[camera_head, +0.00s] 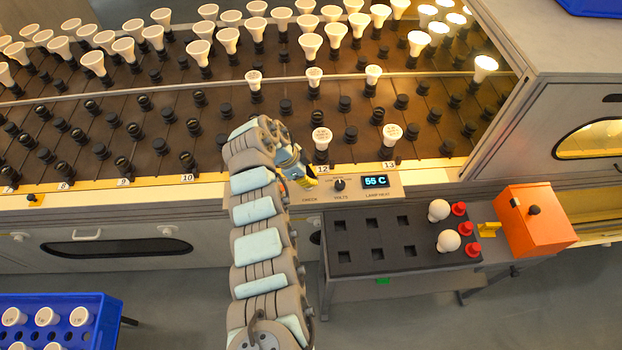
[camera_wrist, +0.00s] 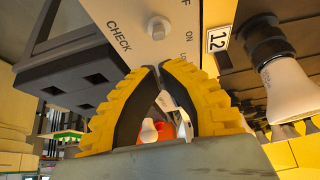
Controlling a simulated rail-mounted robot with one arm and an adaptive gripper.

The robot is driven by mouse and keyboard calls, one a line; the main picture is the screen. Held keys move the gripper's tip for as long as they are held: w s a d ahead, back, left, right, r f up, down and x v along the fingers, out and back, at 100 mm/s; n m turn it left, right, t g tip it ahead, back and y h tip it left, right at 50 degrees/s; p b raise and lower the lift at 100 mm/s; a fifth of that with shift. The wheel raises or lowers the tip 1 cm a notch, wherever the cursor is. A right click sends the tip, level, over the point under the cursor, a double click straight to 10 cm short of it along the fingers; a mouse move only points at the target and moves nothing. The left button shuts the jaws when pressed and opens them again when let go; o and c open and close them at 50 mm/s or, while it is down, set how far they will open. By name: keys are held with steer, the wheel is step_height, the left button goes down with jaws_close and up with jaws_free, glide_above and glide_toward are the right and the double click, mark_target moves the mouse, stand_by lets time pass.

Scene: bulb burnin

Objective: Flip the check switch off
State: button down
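The check switch (camera_wrist: 158,27) shows in the wrist view as a pale round knob on the light panel, beside the word CHECK. It seems to be seen nearly end-on, so I cannot tell which way it is set. My gripper (camera_wrist: 157,68) has yellow fingers with black pads, their tips together or nearly so, with nothing held between them. The tips are just below the switch in the picture, apparently apart from it. In the head view my gripper (camera_head: 306,182) is at the left end of the control panel (camera_head: 385,185) and hides the switch.
The panel also carries a black VOLTS knob (camera_head: 339,184) and a display (camera_head: 376,181) reading 55 C. A bulb (camera_wrist: 290,90) in a socket stands close to the right of my gripper. A dark socketed tray (camera_head: 385,262) and an orange box (camera_head: 535,222) are at the right.

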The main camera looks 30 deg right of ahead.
steer(key=shift+r, duration=0.1)
stand_by(0.3)
steer(key=w+a+r+b, duration=0.2)
steer(key=w+a+r, duration=0.1)
steer(key=a+r, duration=0.3)
steer(key=shift+w+a+r, duration=0.25)
steer(key=shift+a+r, duration=0.05)
steer(key=shift+a, duration=0.1)
stand_by(0.4)
